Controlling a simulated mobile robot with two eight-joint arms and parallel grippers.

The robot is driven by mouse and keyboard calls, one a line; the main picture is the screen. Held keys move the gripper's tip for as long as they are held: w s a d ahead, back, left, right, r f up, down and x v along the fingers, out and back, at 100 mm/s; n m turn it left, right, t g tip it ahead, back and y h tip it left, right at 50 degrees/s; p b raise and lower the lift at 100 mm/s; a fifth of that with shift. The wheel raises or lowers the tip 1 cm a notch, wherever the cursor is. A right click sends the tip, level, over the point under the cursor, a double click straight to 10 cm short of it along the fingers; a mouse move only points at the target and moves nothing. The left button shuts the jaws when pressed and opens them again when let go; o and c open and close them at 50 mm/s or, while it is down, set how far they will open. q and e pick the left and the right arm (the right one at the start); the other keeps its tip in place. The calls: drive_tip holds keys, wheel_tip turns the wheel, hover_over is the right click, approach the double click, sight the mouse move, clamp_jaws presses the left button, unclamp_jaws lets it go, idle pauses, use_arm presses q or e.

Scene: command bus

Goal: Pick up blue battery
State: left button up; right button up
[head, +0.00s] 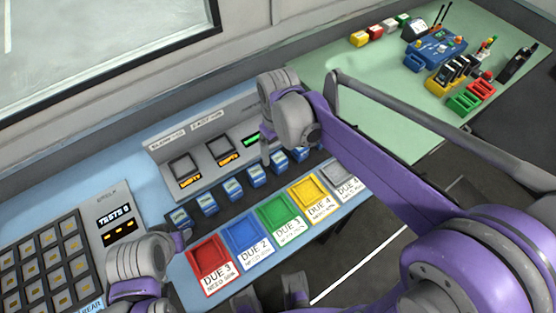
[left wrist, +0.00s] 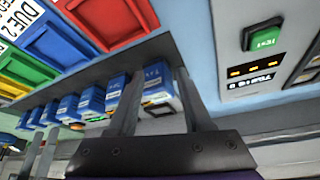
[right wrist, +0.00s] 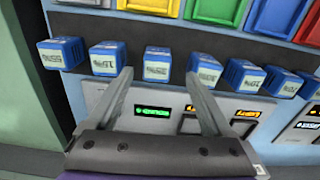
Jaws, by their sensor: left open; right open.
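Several blue batteries with white labels stand in a row on a dark strip; one is the battery (head: 233,189) in the head view. My right gripper (head: 265,152) is open above the far part of the row. In the right wrist view one blue battery (right wrist: 157,63) shows between the spread fingers of my right gripper (right wrist: 160,80), with neighbours on both sides. My left gripper (head: 181,240) is near the row's left end, mostly hidden by its own wrist. In the left wrist view the end battery (left wrist: 157,80) shows between the open fingers. I cannot tell contact in either.
Red (head: 210,262), blue, green, yellow and grey trays with DUE labels line the front edge. A panel with slots and displays (head: 182,170) stands behind the batteries. A keypad (head: 45,262) is at left. A green table (head: 380,100) at right holds coloured blocks and a blue device.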

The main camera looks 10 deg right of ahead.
sight(279, 157)
drive_tip(key=f, duration=0.6)
drive_tip(key=shift+w+d+f, duration=0.15)
drive_tip(key=shift+w+f, duration=0.1)
drive_tip(key=shift+f, duration=0.05)
drive_tip(key=shift+c, duration=0.3)
clamp_jaws()
